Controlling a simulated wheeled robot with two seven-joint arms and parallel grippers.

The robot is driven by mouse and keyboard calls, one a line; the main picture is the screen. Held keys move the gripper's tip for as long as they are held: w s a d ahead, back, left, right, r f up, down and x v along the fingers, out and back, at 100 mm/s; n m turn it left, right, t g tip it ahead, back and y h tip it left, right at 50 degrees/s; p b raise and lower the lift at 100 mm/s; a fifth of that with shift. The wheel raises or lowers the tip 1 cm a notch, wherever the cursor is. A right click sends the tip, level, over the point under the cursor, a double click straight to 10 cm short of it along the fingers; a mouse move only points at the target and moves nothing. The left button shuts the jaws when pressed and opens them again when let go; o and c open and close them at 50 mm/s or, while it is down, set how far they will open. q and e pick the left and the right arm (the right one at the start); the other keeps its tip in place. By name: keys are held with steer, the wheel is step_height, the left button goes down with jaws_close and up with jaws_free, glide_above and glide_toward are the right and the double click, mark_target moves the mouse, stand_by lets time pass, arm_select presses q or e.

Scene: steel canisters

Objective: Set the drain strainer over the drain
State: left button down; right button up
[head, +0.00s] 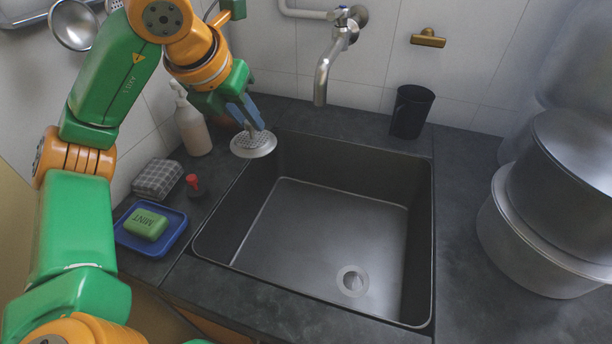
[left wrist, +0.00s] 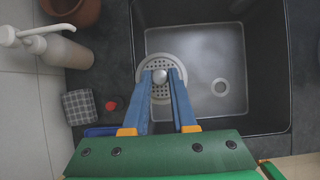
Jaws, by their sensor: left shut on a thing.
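The drain strainer (head: 254,145) is a round metal disc with holes and a knob, held above the back-left corner of the sink. My left gripper (head: 252,124) is shut on its knob; in the left wrist view the blue fingers (left wrist: 160,78) flank the knob and the perforated strainer (left wrist: 174,64) lies beyond them. My right gripper is not in view.
The dark sink (head: 310,222) is empty. A tap (head: 325,72) hangs over its back edge. A black cup (head: 411,111) stands behind, large steel pots (head: 550,240) at right. A soap bottle (head: 191,122), grey cloth (head: 157,179) and blue soap tray (head: 172,240) stand left.

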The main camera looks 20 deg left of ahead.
arm_select(q)
steer(key=w+d+f+m+g+h+p, duration=0.1)
steer(key=w+d+f+m+h+p, duration=0.15)
steer(key=d+f, duration=0.25)
steer(key=w+d+f+m+h+p, duration=0.1)
steer(key=w+d+f+m+p, duration=0.25)
steer(key=d+f, duration=0.25)
steer(key=s+d+f+m+g+h+p, duration=0.2)
steer(key=s+d+f+m+p, duration=0.2)
steer(key=s+d+f+m, duration=0.5)
steer(key=shift+n, duration=0.8)
steer(key=f, duration=0.3)
steer(key=w+d+f+b, duration=0.1)
steer(key=f, duration=0.3)
steer(key=d+f, duration=0.1)
steer(key=f, duration=0.3)
steer(key=shift+w+f, duration=0.2)
steer(key=shift+w, duration=0.2)
steer(key=shift+f+b, duration=0.15)
steer(key=shift+b, duration=0.2)
steer(key=c, duration=0.7)
jaws_free()
